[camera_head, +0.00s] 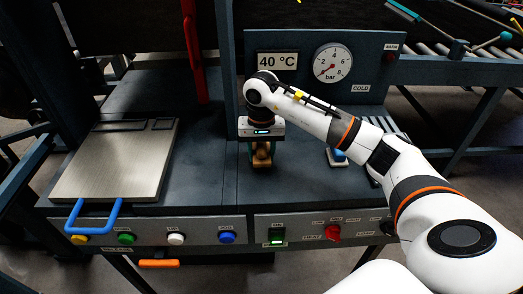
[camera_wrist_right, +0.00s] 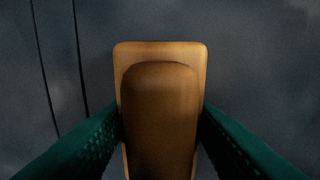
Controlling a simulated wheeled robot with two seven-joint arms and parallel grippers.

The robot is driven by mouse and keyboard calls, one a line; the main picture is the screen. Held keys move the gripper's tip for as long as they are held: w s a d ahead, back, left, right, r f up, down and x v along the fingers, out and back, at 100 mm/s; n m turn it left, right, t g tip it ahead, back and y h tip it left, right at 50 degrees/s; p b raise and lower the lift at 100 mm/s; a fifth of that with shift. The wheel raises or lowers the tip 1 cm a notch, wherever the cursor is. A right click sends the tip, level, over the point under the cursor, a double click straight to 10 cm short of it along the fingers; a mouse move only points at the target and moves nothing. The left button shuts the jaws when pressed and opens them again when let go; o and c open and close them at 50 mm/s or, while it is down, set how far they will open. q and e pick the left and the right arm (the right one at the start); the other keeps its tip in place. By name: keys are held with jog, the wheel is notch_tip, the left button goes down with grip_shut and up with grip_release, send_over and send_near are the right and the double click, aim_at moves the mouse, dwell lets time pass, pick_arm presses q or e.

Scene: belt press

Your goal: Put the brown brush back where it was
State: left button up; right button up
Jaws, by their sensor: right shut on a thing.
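The brown brush (camera_wrist_right: 160,110) fills the middle of the right wrist view, seen from above with its rounded wooden grip over a wider wooden base. The two green fingers of my right gripper (camera_wrist_right: 161,135) press on its left and right sides. In the head view my right gripper (camera_head: 262,148) points down over the dark bench top, and the brush (camera_head: 262,160) shows below it, small and partly covered. I cannot tell whether the brush touches the bench. My left gripper is not in view.
A steel plate with a blue handle (camera_head: 93,216) lies on the left. A blue-and-white object (camera_head: 337,157) stands right of my gripper, partly behind my arm. A front panel (camera_head: 190,237) carries coloured buttons. A gauge (camera_head: 332,62) and 40 °C display (camera_head: 277,61) are behind.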

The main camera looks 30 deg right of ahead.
aim_at(261, 144)
jog(key=shift+f, duration=0.2)
jog(key=o, duration=1)
jog(key=shift+r, duration=0.1)
jog(key=shift+r, duration=0.6)
notch_tip(261, 144, up, 10)
jog(key=shift+b, duration=0.9)
jog(key=shift+r, duration=0.6)
